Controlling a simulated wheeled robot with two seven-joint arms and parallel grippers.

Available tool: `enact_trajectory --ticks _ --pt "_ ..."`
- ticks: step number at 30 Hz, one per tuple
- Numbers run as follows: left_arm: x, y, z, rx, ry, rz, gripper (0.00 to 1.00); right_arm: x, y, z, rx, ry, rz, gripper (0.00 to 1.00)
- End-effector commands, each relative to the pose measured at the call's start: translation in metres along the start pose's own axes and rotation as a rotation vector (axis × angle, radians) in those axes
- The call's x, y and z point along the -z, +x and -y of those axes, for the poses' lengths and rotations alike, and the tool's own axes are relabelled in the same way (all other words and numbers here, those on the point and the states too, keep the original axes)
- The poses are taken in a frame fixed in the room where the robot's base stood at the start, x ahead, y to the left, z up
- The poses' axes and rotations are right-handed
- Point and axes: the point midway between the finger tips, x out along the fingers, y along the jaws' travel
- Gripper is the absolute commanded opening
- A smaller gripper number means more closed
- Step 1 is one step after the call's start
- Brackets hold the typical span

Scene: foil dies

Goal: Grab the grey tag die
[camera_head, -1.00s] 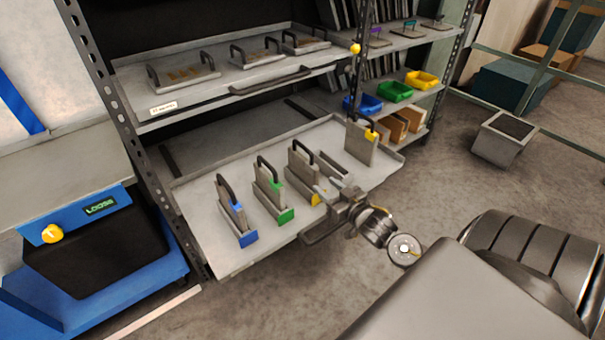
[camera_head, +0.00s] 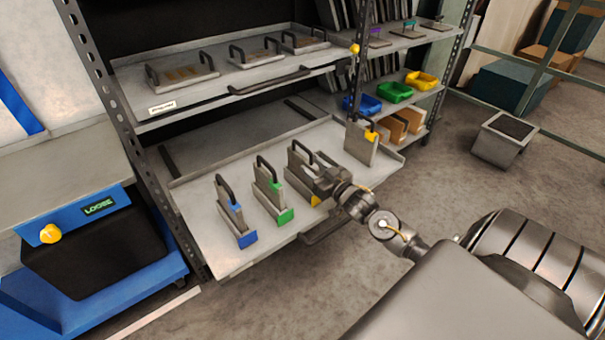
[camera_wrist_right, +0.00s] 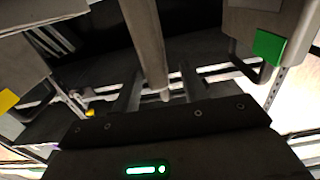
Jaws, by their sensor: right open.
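The die that I take for the grey tag die (camera_head: 298,168) stands third from the left on the lower pull-out shelf. No coloured tag shows on its plate, and a yellow marker (camera_head: 315,201) shows at the foot of its holder. My right gripper (camera_head: 319,177) is at its right side and hides part of it. In the right wrist view, my open fingers (camera_wrist_right: 158,92) show with a grey bar (camera_wrist_right: 148,40) between them, likely part of this die. I cannot tell whether they touch it. My left gripper is not in view.
A blue-tag die (camera_head: 230,208) and a green-tag die (camera_head: 267,185) stand to the left. A yellow-tag die (camera_head: 360,143) stands at the back right. The shelf above (camera_head: 190,105) holds several flat handled dies. A blue machine (camera_head: 85,240) reading LOOSE is at left.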

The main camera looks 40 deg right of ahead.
Motion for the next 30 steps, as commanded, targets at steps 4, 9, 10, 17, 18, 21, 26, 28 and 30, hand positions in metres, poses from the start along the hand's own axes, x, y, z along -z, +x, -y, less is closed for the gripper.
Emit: enact_trajectory --ticks 4,9,10,17,18,21,26,28,30 --pt "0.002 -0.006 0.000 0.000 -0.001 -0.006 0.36 0.002 0.024 -0.001 0.000 0.001 -0.003 0.44" --pt "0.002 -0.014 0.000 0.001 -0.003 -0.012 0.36 0.001 0.038 -0.001 0.000 0.001 -0.001 0.44" --pt "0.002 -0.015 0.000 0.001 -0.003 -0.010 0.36 0.001 0.039 -0.001 0.000 0.000 -0.001 0.44" --pt "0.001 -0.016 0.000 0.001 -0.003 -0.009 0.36 0.001 0.039 -0.001 0.000 0.000 0.000 0.41" --pt "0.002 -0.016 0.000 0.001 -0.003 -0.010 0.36 0.001 0.039 -0.001 0.000 0.000 0.000 0.36" --pt "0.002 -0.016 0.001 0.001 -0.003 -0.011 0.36 0.001 0.039 -0.001 0.000 0.000 0.000 0.23" --pt "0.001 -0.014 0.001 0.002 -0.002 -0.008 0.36 0.001 0.039 -0.001 0.000 0.000 0.000 0.02" --pt "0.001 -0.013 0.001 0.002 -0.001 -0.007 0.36 0.001 0.039 -0.001 0.000 0.000 0.000 0.00" --pt "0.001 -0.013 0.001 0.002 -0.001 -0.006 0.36 0.001 0.039 -0.001 0.000 0.000 0.000 0.00"
